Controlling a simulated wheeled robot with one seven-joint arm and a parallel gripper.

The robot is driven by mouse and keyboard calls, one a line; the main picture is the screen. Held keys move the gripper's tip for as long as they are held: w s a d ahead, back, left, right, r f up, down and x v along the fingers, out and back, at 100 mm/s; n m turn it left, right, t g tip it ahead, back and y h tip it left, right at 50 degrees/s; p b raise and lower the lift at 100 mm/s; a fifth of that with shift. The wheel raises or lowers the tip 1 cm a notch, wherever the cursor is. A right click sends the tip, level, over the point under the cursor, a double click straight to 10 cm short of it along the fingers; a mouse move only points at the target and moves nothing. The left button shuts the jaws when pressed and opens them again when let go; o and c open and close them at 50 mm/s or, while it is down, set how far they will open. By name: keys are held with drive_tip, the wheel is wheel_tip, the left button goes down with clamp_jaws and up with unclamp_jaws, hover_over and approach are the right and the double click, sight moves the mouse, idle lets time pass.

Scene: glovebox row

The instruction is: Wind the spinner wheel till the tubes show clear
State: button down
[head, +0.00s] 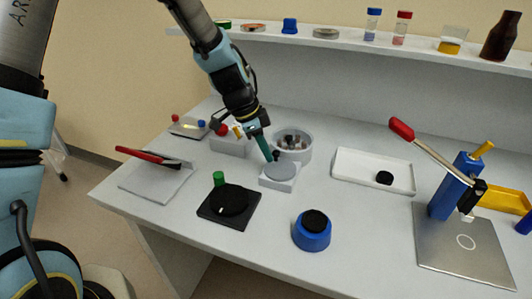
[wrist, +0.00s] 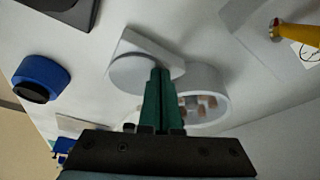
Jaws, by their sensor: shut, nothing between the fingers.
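The spinner's round grey bowl (head: 306,152) stands mid-table with several dark-topped tubes (head: 292,139) inside; whether they look clear is too small to tell. In front of it is a pale block with a flat grey wheel (head: 281,170). A small dark knob (head: 276,155) shows at the wheel's far edge. My gripper (head: 269,158) points down at the wheel's far left edge, its green fingers together and empty. In the wrist view the fingertips (wrist: 160,72) overlap the wheel (wrist: 134,74), with the bowl (wrist: 219,85) behind; the knob is not visible there. I cannot tell whether they touch.
A white tray (head: 345,171) with a black cap and a red-handled lever press (head: 455,190) stand right. A red-handled device (head: 157,182) lies left.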

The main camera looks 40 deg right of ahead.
drive_tip(key=shift+w+d+m+g+b, duration=0.15)
drive_tip(key=shift+d+m+g+b, duration=0.2)
drive_tip(key=shift+m, duration=0.35)
drive_tip(key=shift+d+m, duration=0.15)
drive_tip(key=shift+m, duration=0.35)
drive_tip(key=shift+d+m+g+y+b, duration=0.2)
drive_tip(key=shift+d+m+y, duration=0.1)
drive_tip(key=shift+m, duration=0.4)
drive_tip(key=shift+d+m+g+y+b, duration=0.15)
drive_tip(key=shift+d+m+y, duration=0.15)
drive_tip(key=shift+m, duration=0.4)
